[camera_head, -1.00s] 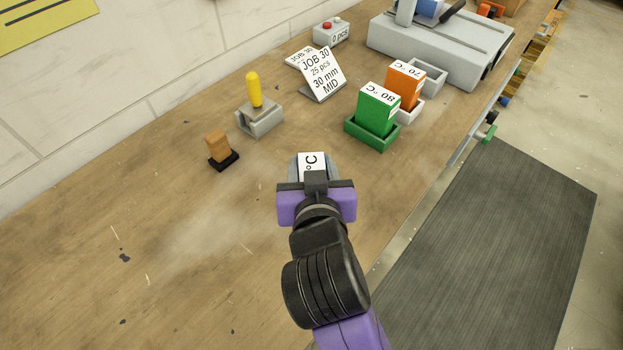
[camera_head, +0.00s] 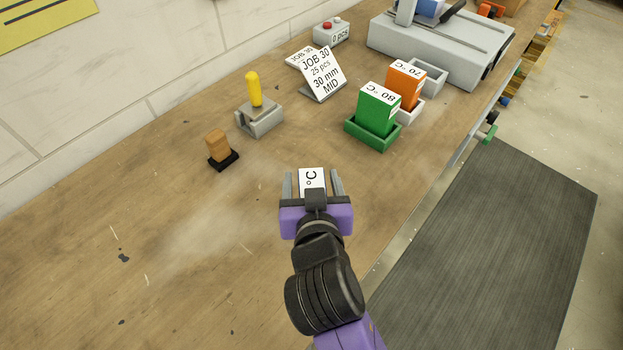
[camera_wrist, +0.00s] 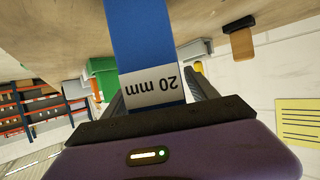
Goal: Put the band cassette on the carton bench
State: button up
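In the wrist view the cassette (camera_wrist: 145,40) is blue with a white "20 mm" band. It stands between the fingers of my gripper (camera_head: 311,174). The fingers are spread, with a narrow gap on each side of the label in the head view. The cassette's lower end is hidden, so I cannot tell for sure that it touches the wooden bench (camera_head: 190,230). I cannot tell which part of this top is the carton bench.
A green cassette (camera_head: 378,110) stands in a green holder (camera_head: 370,139), with an orange cassette (camera_head: 405,84) behind it. A grey empty holder (camera_head: 430,77), a yellow-handled tool (camera_head: 254,90), a small wooden stamp (camera_head: 217,145) and a job card (camera_head: 321,72) stand farther back. The left bench area is clear.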

jog(key=shift+r, duration=0.25)
jog(key=v, duration=1.2)
jog(key=shift+b, duration=0.3)
jog(key=shift+f, duration=0.1)
jog(key=shift+n+y, duration=0.3)
jog(key=shift+n, duration=0.3)
jog(key=d+f, duration=0.1)
jog(key=f, duration=0.1)
jog(key=s+d+f, duration=0.1)
jog(key=d+f, duration=0.1)
jog(key=s+d+f, duration=0.1)
jog(key=d+f, duration=0.1)
jog(key=shift+s+d, duration=0.15)
jog(key=s+d+m+h, duration=0.1)
jog(key=s+d, duration=0.6)
jog(key=s, duration=0.3)
jog(key=s+d+m+t+h, duration=0.1)
jog(key=s+d, duration=0.7)
jog(key=s, duration=0.2)
jog(key=shift+d+f+m, duration=0.2)
jog(key=shift+f+m, duration=0.1)
